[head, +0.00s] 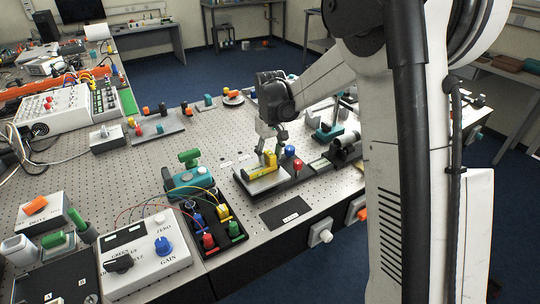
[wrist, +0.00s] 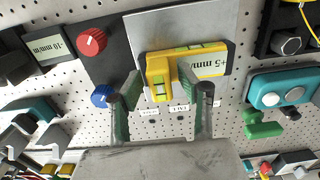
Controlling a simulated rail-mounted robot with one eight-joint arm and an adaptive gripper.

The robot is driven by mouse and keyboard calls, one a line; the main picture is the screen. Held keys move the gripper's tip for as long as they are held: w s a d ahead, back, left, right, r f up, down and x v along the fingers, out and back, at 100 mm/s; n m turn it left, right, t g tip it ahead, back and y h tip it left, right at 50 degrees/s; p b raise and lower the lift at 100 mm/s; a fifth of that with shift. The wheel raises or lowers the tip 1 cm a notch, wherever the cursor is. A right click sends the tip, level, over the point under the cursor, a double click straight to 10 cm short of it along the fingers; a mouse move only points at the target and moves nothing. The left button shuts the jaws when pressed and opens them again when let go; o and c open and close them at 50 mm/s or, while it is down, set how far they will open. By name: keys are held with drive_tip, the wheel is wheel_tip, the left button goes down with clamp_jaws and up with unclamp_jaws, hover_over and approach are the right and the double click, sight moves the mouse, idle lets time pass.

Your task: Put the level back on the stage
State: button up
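The yellow level (wrist: 160,66) rests at the edge of the pale grey stage plate (wrist: 196,22) in the wrist view; a label reading "+5 mm/m" lies against it. In the head view the level (head: 262,167) sits on the light plate (head: 252,184), below my gripper (head: 270,142). In the wrist view my gripper's two green-and-grey fingers (wrist: 161,78) stand apart on either side of the level's short leg. A small gap shows at the left finger; the right fingertip overlaps the level, and I cannot tell if it touches.
A red knob (wrist: 91,42) and a blue knob (wrist: 102,95) stand close left of the fingers. A teal block (wrist: 284,90) and a green knob (wrist: 262,125) are at right. A black tray with colored plugs (head: 214,226) and a GAIN box (head: 146,258) stand nearer. A dark labelled pad (head: 285,212) lies empty in front.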

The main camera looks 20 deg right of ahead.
drive_tip(key=shift+o, duration=0.2)
drive_tip(key=shift+r, duration=0.1)
wheel_tip(320, 180, up, 12)
idle(0.5)
drive_tip(key=s+r+m+t+b, duration=0.2)
drive_tip(key=s+r+t, duration=0.15)
drive_tip(key=s, duration=1.35)
drive_tip(key=s+f+m+t+b, duration=0.1)
drive_tip(key=s+f, duration=0.6)
drive_tip(key=s, duration=0.7)
drive_tip(key=t+b, duration=0.1)
drive_tip(key=t, duration=0.1)
drive_tip(key=shift+t, duration=0.35)
